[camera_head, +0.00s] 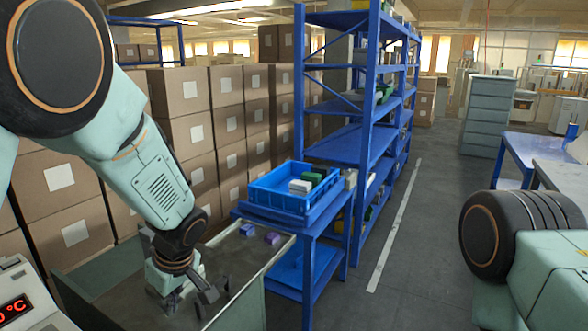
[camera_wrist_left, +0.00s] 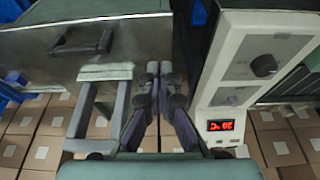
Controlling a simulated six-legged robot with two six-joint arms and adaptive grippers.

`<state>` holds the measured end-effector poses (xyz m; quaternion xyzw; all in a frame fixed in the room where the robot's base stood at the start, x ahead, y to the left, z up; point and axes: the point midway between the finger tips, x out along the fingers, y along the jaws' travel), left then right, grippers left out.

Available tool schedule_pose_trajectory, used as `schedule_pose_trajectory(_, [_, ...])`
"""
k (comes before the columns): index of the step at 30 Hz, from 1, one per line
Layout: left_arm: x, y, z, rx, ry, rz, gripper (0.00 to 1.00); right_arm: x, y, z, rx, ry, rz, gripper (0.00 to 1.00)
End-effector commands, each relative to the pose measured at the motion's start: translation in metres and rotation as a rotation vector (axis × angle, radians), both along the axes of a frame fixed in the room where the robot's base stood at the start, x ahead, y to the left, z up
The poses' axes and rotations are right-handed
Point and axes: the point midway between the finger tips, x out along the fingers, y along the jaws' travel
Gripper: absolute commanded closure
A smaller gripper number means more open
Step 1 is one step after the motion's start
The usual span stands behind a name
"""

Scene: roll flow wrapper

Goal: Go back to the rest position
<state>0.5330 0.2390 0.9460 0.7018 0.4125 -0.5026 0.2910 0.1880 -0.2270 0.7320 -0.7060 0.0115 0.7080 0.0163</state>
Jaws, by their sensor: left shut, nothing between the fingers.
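My left arm comes in from the left in the head view and reaches down. Its gripper (camera_head: 190,296) hangs over a grey metal work surface (camera_head: 232,262) with pale edges. In the left wrist view the gripper's two fingers (camera_wrist_left: 153,72) lie close together, shut with nothing between them. Only part of my right arm shows at the right edge of the head view, and its gripper is out of the picture.
A blue crate (camera_head: 262,197) with white and green items stands on a blue stand (camera_head: 322,243). A control panel with a red display (camera_head: 14,308) is at lower left. Stacked cartons (camera_head: 190,95) stand behind. The aisle (camera_head: 430,215) is clear.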

Motion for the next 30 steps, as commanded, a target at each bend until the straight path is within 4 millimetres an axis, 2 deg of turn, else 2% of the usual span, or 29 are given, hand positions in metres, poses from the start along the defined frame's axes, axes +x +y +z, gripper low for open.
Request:
schedule_pose_trajectory(8, [0.021,-0.016,-0.004,-0.017,-0.042,-0.275,1.00,0.000,0.000,0.000,0.000,0.001,0.000,0.60])
schedule_pose_trajectory(14, [0.020,-0.029,-0.018,-0.032,-0.085,-0.511,1.00,0.000,0.000,0.000,0.000,0.000,0.000,0.60])
schedule_pose_trajectory(16, [0.011,-0.034,-0.034,-0.039,-0.096,-0.613,1.00,0.000,0.000,-0.002,0.000,0.000,0.000,0.60])
schedule_pose_trajectory(20, [-0.026,-0.038,-0.082,-0.045,-0.101,-0.811,1.00,0.000,0.000,-0.007,0.000,0.000,0.000,0.60])
schedule_pose_trajectory(23, [-0.070,-0.037,-0.125,-0.041,-0.087,-0.941,1.00,0.000,0.000,-0.013,0.000,0.000,0.000,0.60])
schedule_pose_trajectory(27, [-0.146,-0.028,-0.177,-0.034,-0.026,-1.056,1.00,0.000,0.000,-0.022,0.000,0.001,0.000,0.60])
schedule_pose_trajectory(29, [-0.181,-0.023,-0.194,-0.039,0.012,-1.079,1.00,0.000,0.000,-0.025,0.000,0.001,0.000,0.60])
schedule_pose_trajectory(30, [-0.205,-0.020,-0.205,-0.046,0.043,-1.085,1.00,0.000,0.000,-0.028,0.000,0.001,0.000,0.60])
